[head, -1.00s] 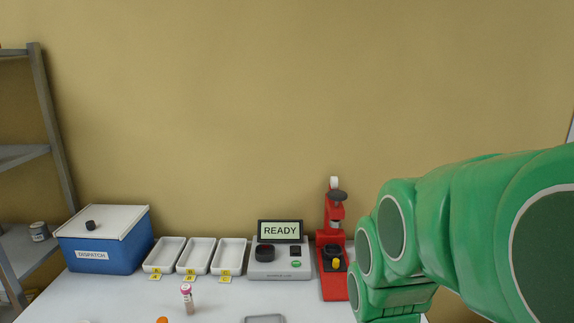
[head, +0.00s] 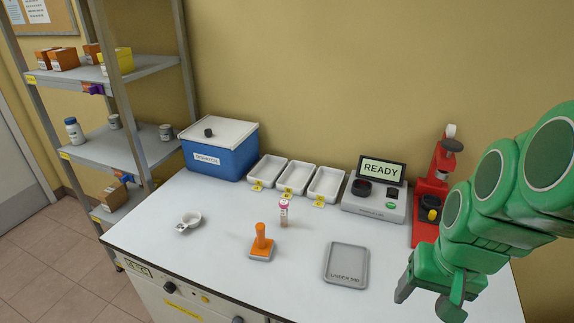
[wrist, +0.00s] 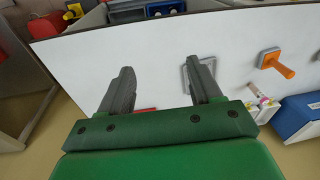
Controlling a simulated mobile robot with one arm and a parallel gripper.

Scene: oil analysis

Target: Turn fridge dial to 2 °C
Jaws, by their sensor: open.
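The white front panel (head: 150,290) under the worktop shows at the bottom left of the head view. It bears a dark round knob (head: 170,288), a small display (head: 137,268) too small to read surely, and a yellow label (head: 184,311). A second dark knob (head: 237,320) is cut by the lower picture edge. I cannot tell the dial's setting. My green gripper (head: 428,292) is at the right, over the table's right part, well apart from the knobs. In the wrist view my gripper (wrist: 163,85) is open with nothing between its grey fingers.
On the white table (head: 205,232) are an orange-handled tool (head: 262,243), a pink-capped vial (head: 284,212), a white cup (head: 188,221), a grey tray (head: 347,265), a blue box (head: 220,152) and a red device (head: 430,200). A shelf (head: 120,148) stands left; floor (head: 50,260) there is clear.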

